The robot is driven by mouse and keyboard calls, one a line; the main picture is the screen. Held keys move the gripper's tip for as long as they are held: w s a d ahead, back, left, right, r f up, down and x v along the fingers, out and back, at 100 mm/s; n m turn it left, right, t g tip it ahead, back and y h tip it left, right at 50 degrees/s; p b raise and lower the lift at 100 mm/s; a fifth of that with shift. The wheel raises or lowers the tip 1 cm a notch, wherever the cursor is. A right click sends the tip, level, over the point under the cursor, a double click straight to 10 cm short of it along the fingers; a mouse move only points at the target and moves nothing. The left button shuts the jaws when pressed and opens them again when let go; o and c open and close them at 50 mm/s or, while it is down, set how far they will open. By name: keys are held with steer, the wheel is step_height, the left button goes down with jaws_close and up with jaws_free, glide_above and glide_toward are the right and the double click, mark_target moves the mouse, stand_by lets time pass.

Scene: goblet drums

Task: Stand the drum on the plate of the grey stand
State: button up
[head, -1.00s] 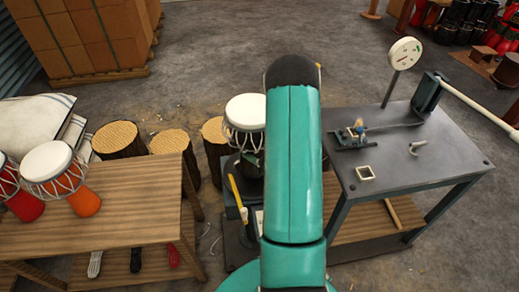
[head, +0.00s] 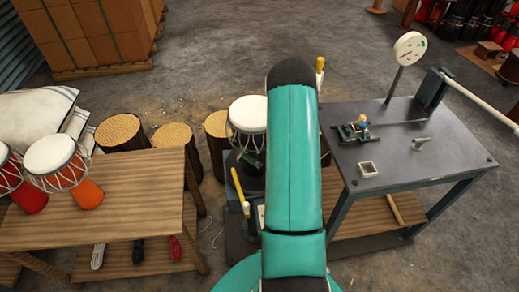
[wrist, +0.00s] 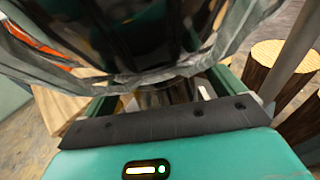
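The drum (head: 247,114) has a white head and pale lacing. It is upright over the grey stand (head: 233,168), partly behind my arm in the head view. In the wrist view its glossy dark green body (wrist: 130,35) fills the top, very close to my gripper (wrist: 165,98). My gripper is shut around the drum's narrower lower part, though the fingers are mostly hidden. The stand has a yellow-handled clamp (head: 239,187) at its front left. The plate and the drum's foot are hidden, so I cannot tell whether they touch.
A wooden table (head: 120,195) with two red-orange drums (head: 62,165) is at left. A grey metal table (head: 440,155) with a dial gauge (head: 409,46) and small tools is at right. Several log stumps (head: 122,133) stand behind. A yellow-topped handle (head: 319,66) shows beside my arm.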

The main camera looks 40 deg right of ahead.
steer(key=shift+r, duration=0.1)
steer(key=s+d+r, duration=0.1)
steer(key=s, duration=1.1)
steer(key=shift+r, duration=0.4)
